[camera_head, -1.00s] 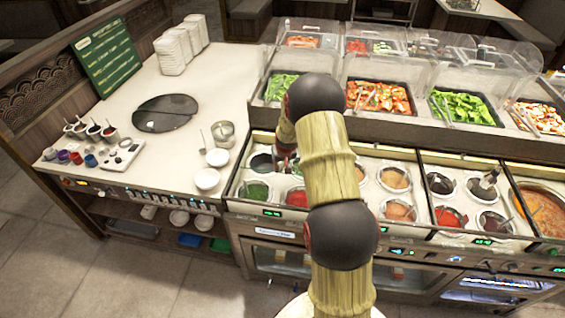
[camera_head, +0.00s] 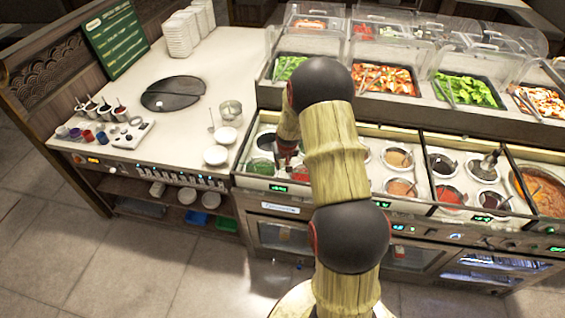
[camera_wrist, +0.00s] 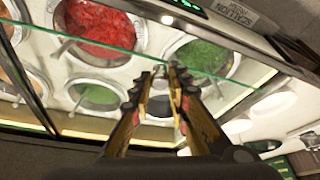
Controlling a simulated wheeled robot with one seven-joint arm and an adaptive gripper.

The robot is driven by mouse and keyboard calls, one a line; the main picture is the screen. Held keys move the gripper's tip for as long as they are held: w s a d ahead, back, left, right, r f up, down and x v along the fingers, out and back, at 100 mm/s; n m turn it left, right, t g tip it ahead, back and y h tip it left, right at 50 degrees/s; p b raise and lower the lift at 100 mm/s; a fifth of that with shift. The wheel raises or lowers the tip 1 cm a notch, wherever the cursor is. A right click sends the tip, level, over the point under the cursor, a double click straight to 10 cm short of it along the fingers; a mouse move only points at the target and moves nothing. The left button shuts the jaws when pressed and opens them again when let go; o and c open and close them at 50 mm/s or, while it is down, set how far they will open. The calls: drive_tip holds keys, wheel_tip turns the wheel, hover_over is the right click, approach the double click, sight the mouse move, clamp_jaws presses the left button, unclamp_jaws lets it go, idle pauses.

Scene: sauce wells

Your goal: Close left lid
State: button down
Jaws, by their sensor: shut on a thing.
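The left lid (camera_wrist: 110,46) looks like a clear glass panel with a green edge, crossing the wrist view above the sauce wells. My gripper (camera_wrist: 166,72) is shut on a small part at this edge, probably its handle. In the head view my gripper (camera_head: 287,152) is over the left-hand wells, partly hidden by my arm. A red sauce well (camera_wrist: 100,25) and a green sauce well (camera_wrist: 202,55) show near the glass edge in the wrist view. The glass is hard to see in the head view, and I cannot tell its exact angle.
Covered food trays (camera_head: 381,79) stand behind the wells. The right-hand wells (camera_head: 448,193) and a soup pot (camera_head: 540,190) lie to the right. White bowls (camera_head: 216,156) and a dark round plate (camera_head: 173,93) are on the left counter. The floor in front is clear.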

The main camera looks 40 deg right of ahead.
drive_tip(key=c, duration=1.7)
unclamp_jaws()
drive_tip(key=v, duration=1.2)
